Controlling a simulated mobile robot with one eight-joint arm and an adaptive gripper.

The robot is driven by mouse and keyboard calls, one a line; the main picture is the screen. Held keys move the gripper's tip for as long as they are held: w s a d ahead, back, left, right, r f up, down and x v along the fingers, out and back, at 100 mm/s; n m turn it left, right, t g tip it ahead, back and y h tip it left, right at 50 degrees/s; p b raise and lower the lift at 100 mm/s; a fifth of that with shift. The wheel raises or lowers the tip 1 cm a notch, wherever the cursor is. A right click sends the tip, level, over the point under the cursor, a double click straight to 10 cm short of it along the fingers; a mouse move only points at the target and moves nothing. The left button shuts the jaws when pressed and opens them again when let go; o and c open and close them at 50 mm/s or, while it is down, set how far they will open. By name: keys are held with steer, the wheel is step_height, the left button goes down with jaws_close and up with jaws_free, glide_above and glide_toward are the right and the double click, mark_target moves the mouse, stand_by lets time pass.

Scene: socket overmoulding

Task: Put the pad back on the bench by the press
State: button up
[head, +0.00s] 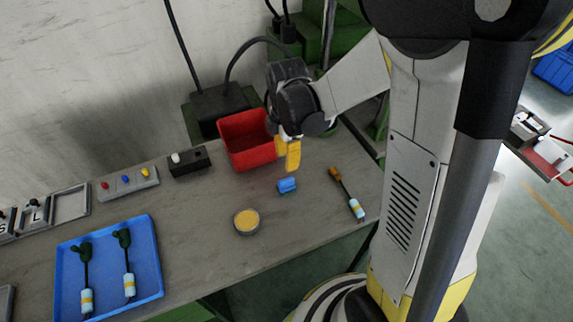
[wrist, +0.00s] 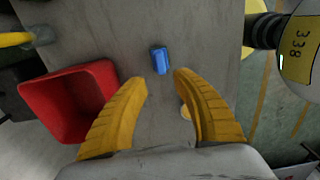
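A small blue block (head: 287,185) lies on the bench (head: 200,212). It also shows in the wrist view (wrist: 159,60), beyond the gap between my fingertips. A round grey tin with a yellow top (head: 247,221) stands to its front left; in the wrist view my right finger partly hides it. I cannot tell for sure which of these is the pad. My gripper (head: 292,160) is above the bench, pointing down, near the blue block and apart from it. In the wrist view my gripper (wrist: 160,80) has its yellow fingers spread with nothing between them. The press is not clearly identifiable.
A red bin (head: 232,127) stands behind the blue block. An orange-handled tool (head: 345,190) lies to the right. A blue tray (head: 148,228) with two dark-handled tools is at the left. A button box (head: 128,184) and black box (head: 190,163) line the back.

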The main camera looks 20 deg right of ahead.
steer(key=s+a+r+m+t, duration=0.1)
steer(key=s+r+m+t, duration=0.2)
steer(key=s+r+m, duration=0.2)
steer(key=s+a+r+m+t, duration=0.2)
steer(key=s+r+m+t, duration=0.2)
steer(key=r+m, duration=0.6)
steer(key=s+m, duration=0.2)
steer(key=m, duration=0.1)
steer(key=shift+r, duration=0.35)
